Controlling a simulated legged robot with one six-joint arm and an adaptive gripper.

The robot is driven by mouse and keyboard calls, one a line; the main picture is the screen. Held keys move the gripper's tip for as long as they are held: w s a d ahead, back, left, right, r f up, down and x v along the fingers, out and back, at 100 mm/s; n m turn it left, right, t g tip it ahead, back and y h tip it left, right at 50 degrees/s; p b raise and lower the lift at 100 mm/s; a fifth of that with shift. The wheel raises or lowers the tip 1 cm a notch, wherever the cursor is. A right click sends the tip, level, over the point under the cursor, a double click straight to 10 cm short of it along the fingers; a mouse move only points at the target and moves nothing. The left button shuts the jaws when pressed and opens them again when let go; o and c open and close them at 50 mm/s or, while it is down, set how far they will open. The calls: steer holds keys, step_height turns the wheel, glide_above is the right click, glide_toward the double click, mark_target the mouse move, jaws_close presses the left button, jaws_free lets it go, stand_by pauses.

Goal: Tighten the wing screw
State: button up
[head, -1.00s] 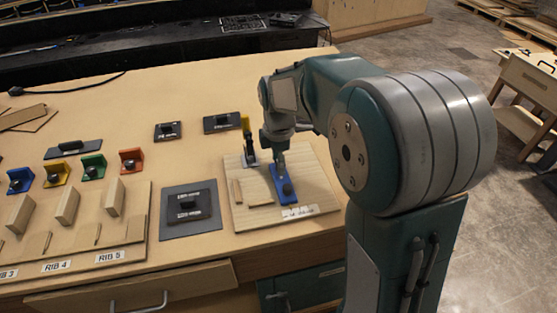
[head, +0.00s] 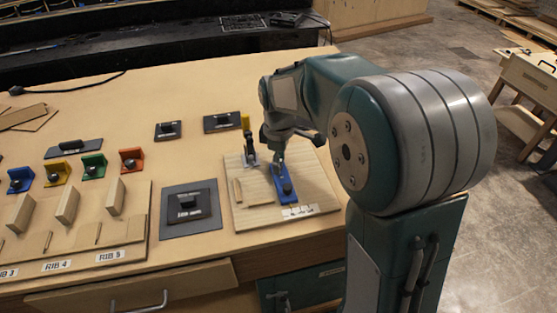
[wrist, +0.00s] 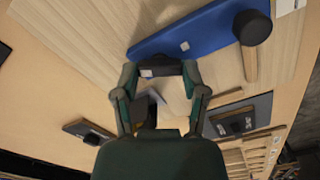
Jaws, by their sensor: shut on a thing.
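A blue strip-shaped plate (head: 293,200) with a black round knob (head: 287,187) lies on the light wooden board (head: 318,190) at the table's right front. In the wrist view the blue plate (wrist: 205,33) crosses the top, with the knob (wrist: 251,27) at its right end. My gripper (head: 278,168) points down over the plate's far end. In the wrist view my gripper (wrist: 160,80) is shut on a small part at the plate's edge, by its position the wing screw. The fingers hide most of it, so its shape and seating cannot be told.
A black upright clamp (head: 250,148) stands just left of my gripper, by a yellow piece (head: 245,121). Small wooden pieces (head: 238,191) lie on the board. A dark square plate (head: 205,222) with a block lies to the left. Coloured brackets (head: 93,165) stand farther left.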

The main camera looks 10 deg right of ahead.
steer(key=m, duration=0.5)
steer(key=shift+w+m, duration=0.1)
steer(key=shift+m, duration=0.2)
steer(key=m, duration=0.9)
steer(key=shift+r+m, duration=0.15)
steer(key=shift+m, duration=0.25)
steer(key=m, duration=0.4)
steer(key=shift+m, duration=0.3)
steer(key=o, duration=1.2)
steer(key=shift+c, duration=0.2)
